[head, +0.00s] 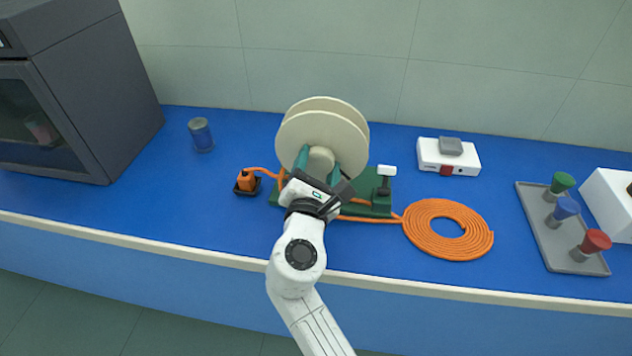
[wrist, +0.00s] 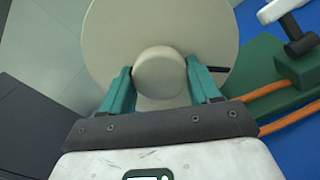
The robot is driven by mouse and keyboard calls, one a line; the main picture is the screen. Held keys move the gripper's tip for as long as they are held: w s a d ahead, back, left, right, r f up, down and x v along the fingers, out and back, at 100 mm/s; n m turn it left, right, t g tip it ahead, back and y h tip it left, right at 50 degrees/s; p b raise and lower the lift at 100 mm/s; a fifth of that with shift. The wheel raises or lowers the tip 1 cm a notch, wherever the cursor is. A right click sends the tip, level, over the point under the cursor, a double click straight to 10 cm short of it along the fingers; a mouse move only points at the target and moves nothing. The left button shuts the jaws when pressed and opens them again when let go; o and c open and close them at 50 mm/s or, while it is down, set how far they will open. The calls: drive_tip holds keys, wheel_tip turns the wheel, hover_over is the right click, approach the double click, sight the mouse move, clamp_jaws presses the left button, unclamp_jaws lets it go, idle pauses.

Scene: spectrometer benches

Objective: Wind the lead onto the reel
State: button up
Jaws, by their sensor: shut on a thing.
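The cream reel (head: 324,133) stands on a green base (head: 380,203) in the middle of the blue bench. The orange lead lies in a flat coil (head: 440,215) right of the base, and a stretch of it runs left along the base's front. An orange plug (head: 246,180) sits in a small black holder left of the base. My gripper (head: 321,165) is at the front of the reel. In the wrist view its teal fingers (wrist: 160,85) are shut on the round cream knob (wrist: 158,70) at the reel's face. The drum between the reel's discs is mostly hidden.
A white-topped lever (head: 386,177) rises from the base's right side. A white box (head: 447,155) stands behind the coil. A grey tray (head: 535,232) with coloured-top pieces is at right.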

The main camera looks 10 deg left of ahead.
drive_tip(key=m+b, duration=0.1)
drive_tip(key=m, duration=0.1)
drive_tip(key=m+b, duration=0.3)
drive_tip(key=shift+f+m, duration=0.25)
drive_tip(key=shift+m, duration=0.05)
drive_tip(key=m+b, duration=0.4)
drive_tip(key=m, duration=0.1)
drive_tip(key=shift+f, duration=0.1)
drive_tip(key=m+b, duration=0.5)
drive_tip(key=m, duration=0.1)
drive_tip(key=shift+m, duration=0.4)
drive_tip(key=m+b, duration=0.4)
drive_tip(key=m, duration=0.1)
drive_tip(key=shift+f, duration=0.1)
drive_tip(key=m+b, duration=0.4)
drive_tip(key=m, duration=0.1)
drive_tip(key=shift+m, duration=0.4)
drive_tip(key=m+b, duration=0.5)
drive_tip(key=m, duration=0.1)
drive_tip(key=shift+a, duration=0.1)
drive_tip(key=m+b, duration=0.3)
drive_tip(key=m, duration=0.2)
drive_tip(key=shift+m, duration=0.4)
drive_tip(key=m+b, duration=0.3)
drive_tip(key=m, duration=0.1)
drive_tip(key=shift+m, duration=0.4)
